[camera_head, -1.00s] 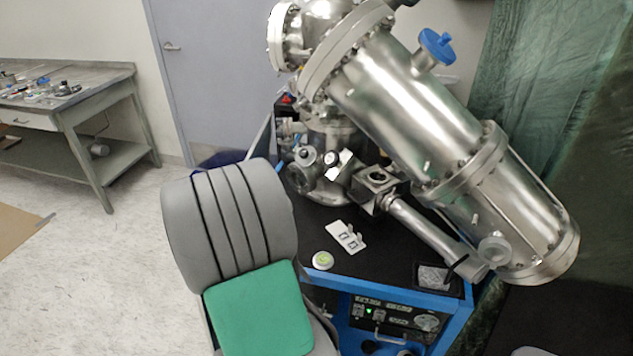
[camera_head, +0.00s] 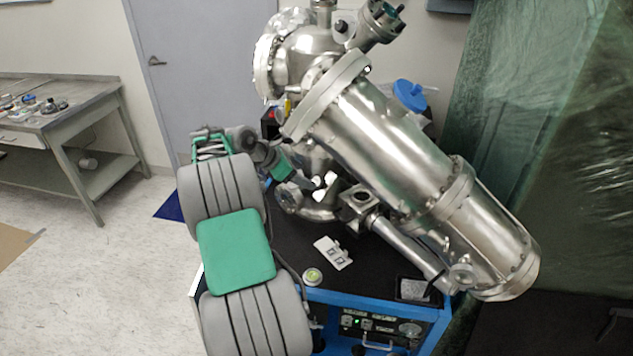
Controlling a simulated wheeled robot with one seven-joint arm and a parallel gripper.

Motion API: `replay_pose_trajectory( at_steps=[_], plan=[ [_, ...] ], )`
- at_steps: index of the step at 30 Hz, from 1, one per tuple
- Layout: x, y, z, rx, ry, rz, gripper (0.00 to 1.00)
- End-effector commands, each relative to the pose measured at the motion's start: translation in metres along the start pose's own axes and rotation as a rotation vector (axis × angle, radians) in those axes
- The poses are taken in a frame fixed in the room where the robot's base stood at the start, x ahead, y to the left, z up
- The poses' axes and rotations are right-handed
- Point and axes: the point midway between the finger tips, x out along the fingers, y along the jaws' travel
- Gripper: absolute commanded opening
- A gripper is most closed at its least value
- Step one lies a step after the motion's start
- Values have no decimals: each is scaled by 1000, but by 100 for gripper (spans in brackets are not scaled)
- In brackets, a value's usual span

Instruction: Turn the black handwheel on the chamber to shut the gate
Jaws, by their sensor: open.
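The steel chamber (camera_head: 385,135) fills the right centre, its long cylinder slanting down to the right. A thin dark piece (camera_head: 434,287) at the low end of the slim side tube may be the black handwheel seen edge-on; I cannot be sure. A round metal port (camera_head: 290,196) sits low on the chamber's left side. My arm rises at the left centre and bends over at the top toward that side. My gripper (camera_head: 282,170) is at its green end, left of the chamber's lower body. It is open, small and partly lost against the metal; I see nothing held.
The chamber stands on a black-topped blue cart (camera_head: 378,312) with a white plate (camera_head: 332,253) and a round green-white button (camera_head: 312,277). A workbench (camera_head: 60,120) stands at the left, and green sheeting (camera_head: 545,150) hangs at the right. The left floor is mostly clear.

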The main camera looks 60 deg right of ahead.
Motion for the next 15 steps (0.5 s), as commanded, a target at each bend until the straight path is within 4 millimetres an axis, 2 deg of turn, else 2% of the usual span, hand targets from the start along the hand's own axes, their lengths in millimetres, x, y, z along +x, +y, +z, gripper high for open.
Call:
replay_pose_trajectory(
  at_steps=[3, 7, 15],
  plan=[
    [0, 0, 0, -177, 0, 1, 70],
    [8, 0, 1, -225, 0, -1, 70],
    [57, 0, 1, -221, 1, -2, 70]
  ],
)
